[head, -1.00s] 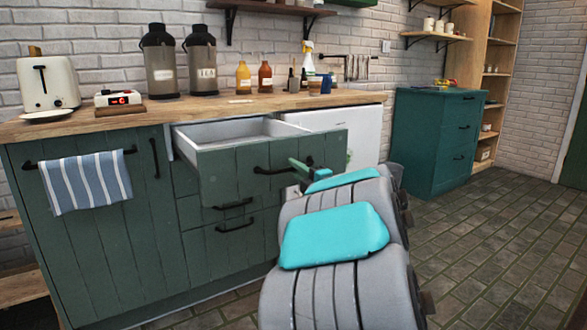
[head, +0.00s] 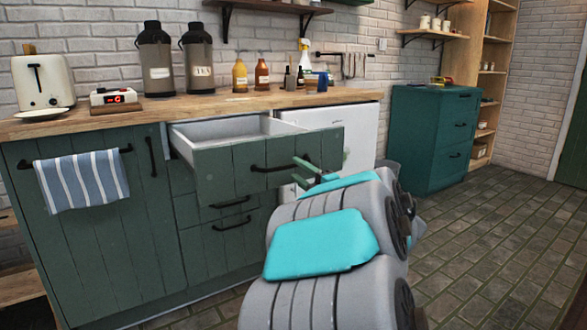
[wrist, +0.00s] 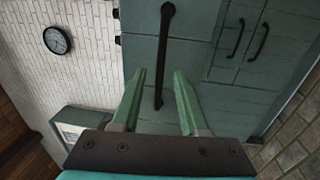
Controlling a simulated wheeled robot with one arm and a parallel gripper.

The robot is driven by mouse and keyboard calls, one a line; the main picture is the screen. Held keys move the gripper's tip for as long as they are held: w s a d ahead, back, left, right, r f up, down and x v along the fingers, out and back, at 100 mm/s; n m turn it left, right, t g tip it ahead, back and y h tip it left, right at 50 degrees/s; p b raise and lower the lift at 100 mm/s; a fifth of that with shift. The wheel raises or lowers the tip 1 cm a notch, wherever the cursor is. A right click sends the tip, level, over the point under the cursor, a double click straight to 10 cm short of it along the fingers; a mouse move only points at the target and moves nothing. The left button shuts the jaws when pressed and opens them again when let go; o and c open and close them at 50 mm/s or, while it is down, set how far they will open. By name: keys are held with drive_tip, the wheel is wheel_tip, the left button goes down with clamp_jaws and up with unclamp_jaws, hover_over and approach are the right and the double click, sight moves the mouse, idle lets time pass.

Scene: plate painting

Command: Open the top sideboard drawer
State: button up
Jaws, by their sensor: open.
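The top drawer (head: 235,172) of the green sideboard is pulled well out in the head view, and its pale inside shows empty where visible. Its dark bar handle (head: 262,169) is on the front. My gripper (head: 321,166) is in front of the right part of the drawer front, with green fingers spread. In the wrist view, the open fingers (wrist: 159,75) have a dark handle (wrist: 163,50) showing between them against a green front. I cannot tell whether they touch it. Nothing is held.
Lower drawers (head: 232,228) are shut. A striped towel (head: 82,181) hangs on the left door. The wooden worktop (head: 200,104) carries a toaster (head: 43,82), flasks and bottles. A white appliance (head: 355,135) stands right of the drawers, and a teal cabinet (head: 415,140) farther right. Floor at right (head: 480,240) is clear.

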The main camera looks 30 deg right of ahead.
drive_tip(key=shift+s+d+f, duration=0.1)
drive_tip(key=shift+s+f, duration=0.05)
drive_tip(key=shift+s, duration=0.9)
drive_tip(key=shift+s+f, duration=0.15)
drive_tip(key=shift+s, duration=0.85)
